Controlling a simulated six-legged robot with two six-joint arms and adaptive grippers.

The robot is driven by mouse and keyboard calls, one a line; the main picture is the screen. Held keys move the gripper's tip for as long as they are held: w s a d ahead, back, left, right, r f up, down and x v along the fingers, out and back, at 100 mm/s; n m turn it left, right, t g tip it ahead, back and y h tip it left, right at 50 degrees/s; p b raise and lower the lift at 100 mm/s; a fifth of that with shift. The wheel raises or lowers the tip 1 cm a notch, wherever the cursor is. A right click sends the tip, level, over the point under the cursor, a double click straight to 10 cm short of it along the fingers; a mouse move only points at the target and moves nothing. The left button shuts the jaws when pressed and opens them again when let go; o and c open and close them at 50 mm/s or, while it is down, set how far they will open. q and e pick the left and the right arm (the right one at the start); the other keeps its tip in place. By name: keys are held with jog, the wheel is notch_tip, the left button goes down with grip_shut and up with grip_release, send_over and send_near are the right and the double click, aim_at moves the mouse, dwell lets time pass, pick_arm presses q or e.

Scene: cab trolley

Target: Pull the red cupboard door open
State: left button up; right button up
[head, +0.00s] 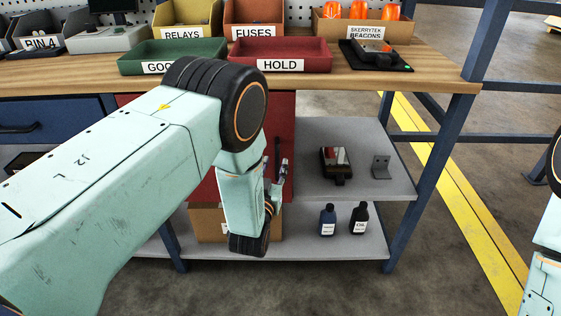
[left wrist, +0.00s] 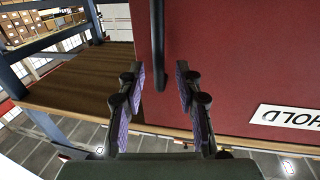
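The red cupboard door (head: 282,120) is under the bench, largely hidden behind my left arm in the head view. It looks closed there, though most of its edges are hidden. In the left wrist view the red door (left wrist: 235,55) fills the upper right, with an upside-down HOLD label. A dark bar handle (left wrist: 159,45) runs down from the top of that view. My left gripper (head: 276,172) is in front of the door. In the wrist view its fingers (left wrist: 160,85) are apart, with the handle's end between or just beyond their tips; contact is not visible. My right gripper is out of view.
A grey shelf (head: 375,205) right of the door holds a dark tool and a metal bracket. Two bottles (head: 342,220) and a cardboard box (head: 207,224) stand on the lower shelf. A blue bench leg (head: 435,165) is at the right. Bins line the benchtop.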

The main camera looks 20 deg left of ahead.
aim_at(277, 160)
pick_arm(q)
jog(key=shift+w+a+f+b, duration=0.15)
jog(key=shift+w+b, duration=0.2)
jog(key=shift+w, duration=1.55)
jog(key=shift+c, duration=0.4)
grip_shut()
